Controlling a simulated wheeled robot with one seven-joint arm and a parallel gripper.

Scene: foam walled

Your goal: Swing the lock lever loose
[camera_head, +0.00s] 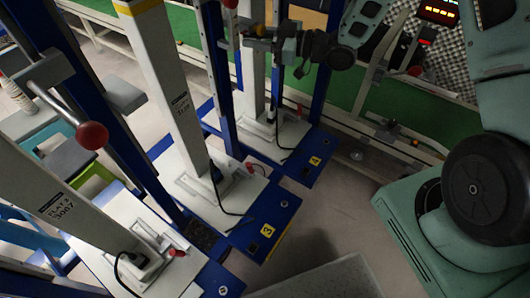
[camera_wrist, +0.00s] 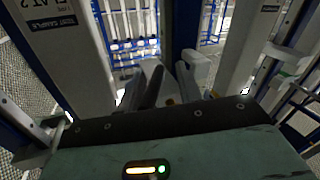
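A lock lever with a red ball knob (camera_head: 92,135) juts from a blue post at the left of the head view. A second red knob (camera_head: 230,3) shows at the top edge, partly cut off. I cannot tell which lever the task means. My gripper (camera_head: 278,42) is in the upper middle of the head view, close to a blue post and well away from the left lever. In the wrist view, my gripper's two dark fingers (camera_wrist: 169,72) stand apart, in front of a blue post and a pale block (camera_wrist: 197,66). I see nothing clearly held between them.
Tall white columns (camera_head: 160,75) stand on white-and-blue bases, one with a yellow tag (camera_head: 267,231). Black cables lie on the bases. Several blue posts crowd the left and middle. A green strip (camera_head: 375,95) with a rail runs behind. Grey floor (camera_head: 320,215) is open at lower centre.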

